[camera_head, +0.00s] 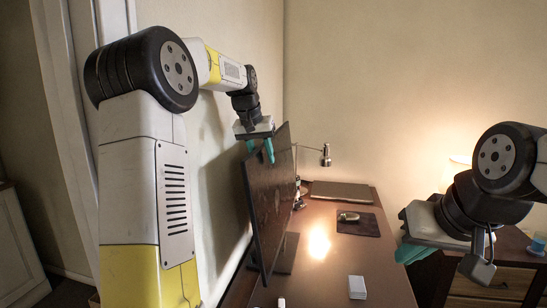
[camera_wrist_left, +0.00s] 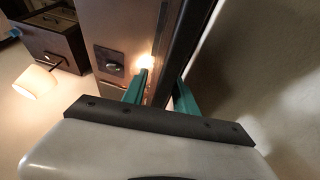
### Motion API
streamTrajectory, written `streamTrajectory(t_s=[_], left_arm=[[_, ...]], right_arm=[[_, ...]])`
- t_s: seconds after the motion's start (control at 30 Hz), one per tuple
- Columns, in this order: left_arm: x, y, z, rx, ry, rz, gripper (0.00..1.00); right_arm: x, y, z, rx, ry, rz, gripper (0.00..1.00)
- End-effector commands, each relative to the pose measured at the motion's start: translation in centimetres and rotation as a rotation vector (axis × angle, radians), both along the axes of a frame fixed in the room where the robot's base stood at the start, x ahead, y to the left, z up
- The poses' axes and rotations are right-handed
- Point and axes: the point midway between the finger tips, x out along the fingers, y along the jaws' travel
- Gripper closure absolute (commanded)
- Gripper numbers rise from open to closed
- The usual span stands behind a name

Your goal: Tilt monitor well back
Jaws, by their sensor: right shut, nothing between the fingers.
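The monitor (camera_head: 270,200) is a thin dark panel seen nearly edge-on, standing on the left part of the desk. Its stand (camera_head: 286,254) shows low behind the screen edge. My left gripper (camera_head: 261,152) is at the monitor's top edge, with its teal fingers apart on either side. In the left wrist view, the monitor's dark edge (camera_wrist_left: 183,45) runs between the spread fingers (camera_wrist_left: 160,90). Whether either finger touches it is hard to see. My right gripper (camera_head: 408,252) is shut and empty, off the desk's right side, well away from the monitor.
The desk (camera_head: 335,262) holds a white box (camera_head: 357,287), a dark mat (camera_head: 372,222) with a small object (camera_head: 348,216) on it, a closed brown folder (camera_head: 343,191) and a lamp (camera_head: 326,155). A wall is close on the left. A drawer cabinet (camera_head: 497,278) stands at right.

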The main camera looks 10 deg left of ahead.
Motion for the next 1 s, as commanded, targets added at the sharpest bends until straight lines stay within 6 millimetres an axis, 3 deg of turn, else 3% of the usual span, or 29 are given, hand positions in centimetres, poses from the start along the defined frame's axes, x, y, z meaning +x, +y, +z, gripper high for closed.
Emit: streamTrajectory(t_s=[0.27,0.47,1.0], left_arm=[[0.09,-0.03,-0.19,0.000,-0.001,0.000,0.65],[0.08,-0.03,-0.18,0.000,-0.001,0.000,1.00],[0.07,-0.02,-0.15,0.000,-0.001,0.000,1.00]], right_arm=[[0.00,0.00,0.00,0.000,0.000,0.000,1.00],[0.00,0.00,0.00,0.000,0.000,0.000,1.00],[0.00,0.00,0.00,0.000,0.000,0.000,1.00]])
